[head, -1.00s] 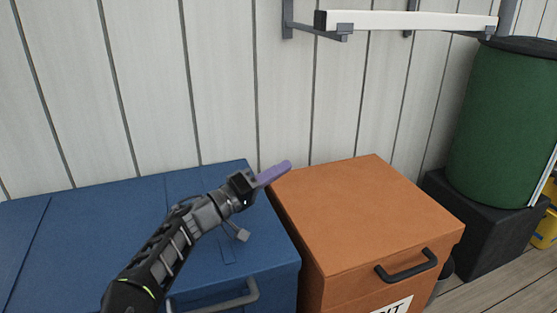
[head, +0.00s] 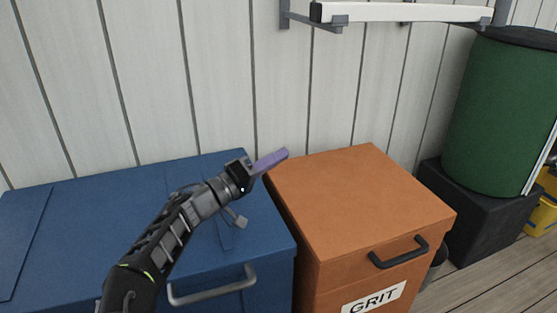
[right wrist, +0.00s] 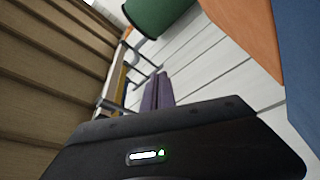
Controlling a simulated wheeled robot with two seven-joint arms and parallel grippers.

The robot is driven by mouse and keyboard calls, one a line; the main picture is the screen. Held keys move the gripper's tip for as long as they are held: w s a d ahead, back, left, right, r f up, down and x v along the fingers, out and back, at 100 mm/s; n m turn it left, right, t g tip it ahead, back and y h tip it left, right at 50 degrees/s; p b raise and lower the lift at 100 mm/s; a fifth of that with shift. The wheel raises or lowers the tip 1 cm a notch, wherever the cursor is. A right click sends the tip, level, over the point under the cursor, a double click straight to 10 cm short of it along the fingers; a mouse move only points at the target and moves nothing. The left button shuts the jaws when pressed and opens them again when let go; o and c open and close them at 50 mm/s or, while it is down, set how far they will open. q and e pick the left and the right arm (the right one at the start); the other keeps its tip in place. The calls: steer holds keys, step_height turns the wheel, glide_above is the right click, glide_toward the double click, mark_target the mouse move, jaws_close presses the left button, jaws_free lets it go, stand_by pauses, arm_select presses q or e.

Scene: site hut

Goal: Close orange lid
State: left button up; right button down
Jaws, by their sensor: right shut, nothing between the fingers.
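The orange lid (head: 352,198) lies flat on top of the orange grit box (head: 340,283) in the head view, and it looks shut. A black handle (head: 398,254) is on its front edge. My right gripper (head: 272,160) has purple fingers and is above the gap between the blue box and the orange lid, near the lid's back left corner. Its fingers are together with nothing between them. In the right wrist view the purple fingers (right wrist: 157,92) show side by side, with a part of the orange box (right wrist: 248,32) at upper right. My left gripper is out of view.
A blue box (head: 110,235) with a grey handle (head: 212,288) stands at left, beneath my right arm. A green barrel (head: 502,112) stands on a black block (head: 470,215) at right. A white wall shelf (head: 405,12) is above. Wooden floor shows at lower right.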

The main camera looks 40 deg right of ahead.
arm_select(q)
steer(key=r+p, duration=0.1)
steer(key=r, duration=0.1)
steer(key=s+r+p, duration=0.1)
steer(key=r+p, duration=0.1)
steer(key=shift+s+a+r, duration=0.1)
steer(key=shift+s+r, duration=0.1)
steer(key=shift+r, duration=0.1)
arm_select(e)
steer(key=w+a+f, duration=0.1)
steer(key=w+a, duration=0.1)
steer(key=a, duration=0.7)
steer(key=shift+w+f, duration=0.25)
steer(key=shift+w, duration=0.15)
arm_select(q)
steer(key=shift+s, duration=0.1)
arm_select(e)
steer(key=shift+s, duration=0.1)
